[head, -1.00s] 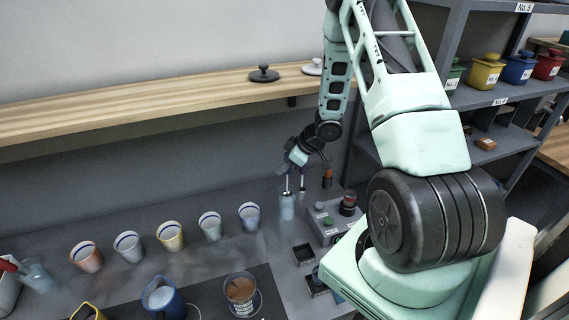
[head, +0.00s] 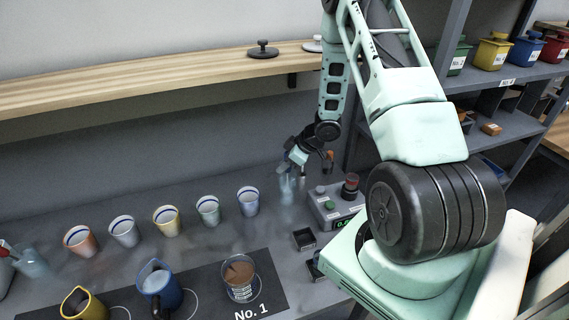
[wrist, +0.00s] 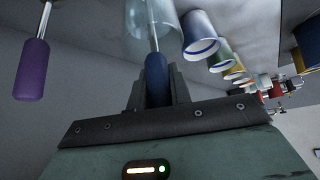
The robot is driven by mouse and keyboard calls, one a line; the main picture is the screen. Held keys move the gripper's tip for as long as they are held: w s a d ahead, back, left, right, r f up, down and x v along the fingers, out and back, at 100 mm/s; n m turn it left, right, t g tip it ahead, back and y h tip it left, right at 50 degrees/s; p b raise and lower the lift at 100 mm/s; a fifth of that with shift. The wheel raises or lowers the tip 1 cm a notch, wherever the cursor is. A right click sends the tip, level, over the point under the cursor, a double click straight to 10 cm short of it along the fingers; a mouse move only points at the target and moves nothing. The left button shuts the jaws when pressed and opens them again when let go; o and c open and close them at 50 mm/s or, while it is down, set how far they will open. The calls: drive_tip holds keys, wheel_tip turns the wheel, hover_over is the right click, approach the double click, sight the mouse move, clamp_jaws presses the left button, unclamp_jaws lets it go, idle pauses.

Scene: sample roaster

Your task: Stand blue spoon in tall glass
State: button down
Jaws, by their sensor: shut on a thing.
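My gripper (wrist: 156,92) is shut on the blue handle of the blue spoon (wrist: 156,74). The spoon's thin metal shaft runs from the handle across the tall clear glass (wrist: 142,22) in the wrist view. The glass wall shows around the shaft; I cannot tell for certain whether the tip is inside. In the head view my gripper (head: 299,157) is just above the tall glass (head: 286,190), which stands on the counter and looks faint and bluish. The blue handle is mostly hidden there by the gripper.
A purple-handled utensil (wrist: 32,68) hangs close by the gripper. A control box (head: 333,205) with a red button stands right of the glass. A row of cups (head: 208,210) stands to the left. A wooden shelf (head: 150,82) runs behind.

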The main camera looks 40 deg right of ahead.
drive_tip(key=c, duration=1.2)
unclamp_jaws()
drive_tip(key=shift+r, duration=0.1)
drive_tip(key=v, duration=1.7)
drive_tip(key=shift+s+d, duration=0.1)
drive_tip(key=shift+s, duration=0.1)
